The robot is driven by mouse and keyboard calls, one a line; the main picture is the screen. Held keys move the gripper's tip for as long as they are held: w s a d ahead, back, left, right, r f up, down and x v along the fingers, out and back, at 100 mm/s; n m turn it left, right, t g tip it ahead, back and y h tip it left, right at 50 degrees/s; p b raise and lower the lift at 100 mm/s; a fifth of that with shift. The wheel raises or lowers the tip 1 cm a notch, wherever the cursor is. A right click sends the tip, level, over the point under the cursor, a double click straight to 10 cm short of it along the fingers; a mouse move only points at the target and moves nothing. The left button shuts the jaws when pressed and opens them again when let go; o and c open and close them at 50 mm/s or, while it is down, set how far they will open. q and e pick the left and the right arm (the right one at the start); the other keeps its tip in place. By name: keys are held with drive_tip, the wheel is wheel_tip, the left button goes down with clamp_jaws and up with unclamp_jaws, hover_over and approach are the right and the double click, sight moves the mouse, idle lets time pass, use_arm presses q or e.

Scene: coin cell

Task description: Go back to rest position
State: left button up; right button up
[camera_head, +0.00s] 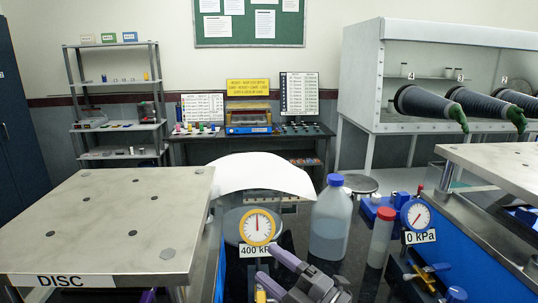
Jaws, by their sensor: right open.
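My right gripper (267,264) shows at the bottom middle, its purple fingers pointing up and left. Its jaws are open with nothing between them. It is just in front of the round gauge (257,226) with the 400 kPa label, and left of the bottle. A small purple piece (148,296) shows at the bottom edge below the DISC plate. It looks like part of my left gripper, but most of it is hidden and its jaws cannot be made out.
The grey plate (110,215) marked DISC fills the left front. A blue-capped bottle (331,222), a red-capped bottle (381,238) and a 0 kPa gauge (416,214) stand right of my right gripper. A metal plate (505,165) is at right.

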drive_tip(key=s+d+f+m+t+h, duration=0.15)
drive_tip(key=d+f+m+h, duration=0.35)
drive_tip(key=d+m+h, duration=0.5)
drive_tip(key=s+d+f+m+t+h, duration=0.1)
drive_tip(key=s+d+f+m+h, duration=0.3)
drive_tip(key=m+h, duration=0.6)
drive_tip(key=s+f+m+g+y, duration=0.35)
drive_tip(key=s+f+g, duration=0.85)
drive_tip(key=s, duration=0.5)
drive_tip(key=s+f+n+g+b, duration=0.1)
drive_tip(key=s+f+b, duration=0.15)
drive_tip(key=f, duration=1.05)
drive_tip(key=s+f+g+b, duration=0.1)
drive_tip(key=f+b, duration=0.3)
drive_tip(key=f, duration=0.9)
use_arm(q)
wheel_tip(320, 180, down, 10)
drive_tip(key=s+b, duration=0.1)
drive_tip(key=b, duration=0.2)
drive_tip(key=shift+a, duration=0.35)
use_arm(e)
drive_tip(key=s+d+f, duration=0.3)
drive_tip(key=s+f, duration=1)
drive_tip(key=shift+s+d+f+g, duration=0.15)
drive_tip(key=shift+s+f+g, duration=0.1)
drive_tip(key=shift+g, duration=0.2)
drive_tip(key=shift+n+y, duration=0.25)
